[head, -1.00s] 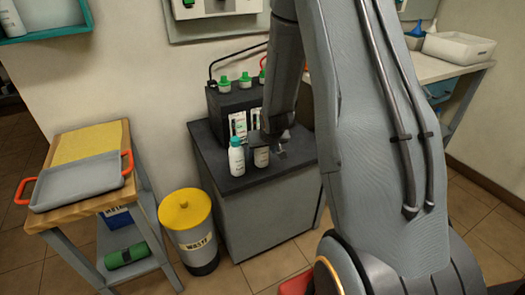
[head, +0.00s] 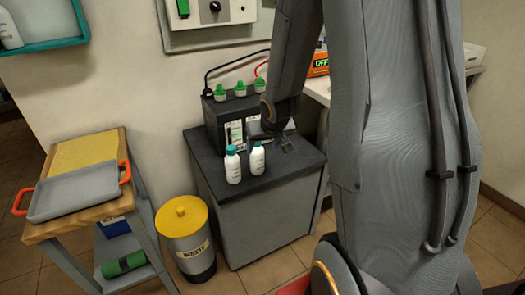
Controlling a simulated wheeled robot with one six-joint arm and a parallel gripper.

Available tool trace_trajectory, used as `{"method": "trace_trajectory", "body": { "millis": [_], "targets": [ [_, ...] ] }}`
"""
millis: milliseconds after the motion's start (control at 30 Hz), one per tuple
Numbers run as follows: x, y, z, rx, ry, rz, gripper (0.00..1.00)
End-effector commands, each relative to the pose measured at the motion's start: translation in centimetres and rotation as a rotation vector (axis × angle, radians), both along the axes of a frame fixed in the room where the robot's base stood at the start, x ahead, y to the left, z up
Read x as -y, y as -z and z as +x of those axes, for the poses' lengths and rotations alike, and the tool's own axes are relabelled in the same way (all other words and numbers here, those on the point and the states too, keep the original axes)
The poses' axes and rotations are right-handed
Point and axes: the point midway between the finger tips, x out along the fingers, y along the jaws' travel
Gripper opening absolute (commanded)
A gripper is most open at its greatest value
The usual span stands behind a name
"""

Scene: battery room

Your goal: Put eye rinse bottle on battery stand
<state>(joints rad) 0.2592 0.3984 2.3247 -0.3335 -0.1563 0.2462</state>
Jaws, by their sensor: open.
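Two white bottles with teal caps, the left one (head: 233,167) and the right one (head: 257,160), stand upright side by side on the dark top of the battery stand (head: 275,178), in front of the black battery (head: 230,112). I cannot tell from their labels which one is the eye rinse bottle. My gripper (head: 285,147) is open and empty. It is just right of and behind the right bottle, apart from it, with its fingers over the stand top. My arm hides part of the battery and the stand's back right.
A yellow-lidded waste bin (head: 184,235) stands left of the stand. Further left, a wooden-topped cart (head: 60,228) carries a grey tray with orange handles (head: 76,194). A teal wall shelf (head: 50,42) holds another white bottle. The stand's front top is clear.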

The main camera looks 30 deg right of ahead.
Motion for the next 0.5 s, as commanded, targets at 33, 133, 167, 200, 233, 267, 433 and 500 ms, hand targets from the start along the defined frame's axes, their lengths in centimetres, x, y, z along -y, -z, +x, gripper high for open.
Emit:
{"method": "trace_trajectory", "body": {
  "millis": [33, 133, 167, 200, 233, 267, 433, 500],
  "targets": [
    [-0.1, -0.4, -0.4, -0.008, 0.001, -0.002, 0.60],
    [-0.8, -1.2, -2.5, -0.064, 0.004, -0.010, 0.60],
    [-1.2, -1.6, -3.5, -0.091, 0.006, -0.011, 0.60],
    [-1.7, -2.1, -5.2, -0.135, 0.009, -0.012, 0.60],
    [-2.2, -2.5, -6.5, -0.169, 0.009, -0.013, 0.60],
    [-2.8, -2.8, -8.1, -0.208, 0.008, -0.010, 0.60],
    [-6.2, -4.8, -16.3, -0.407, -0.008, 0.027, 0.60],
    [-7.4, -5.4, -19.0, -0.471, -0.020, 0.046, 0.60]
  ]
}}
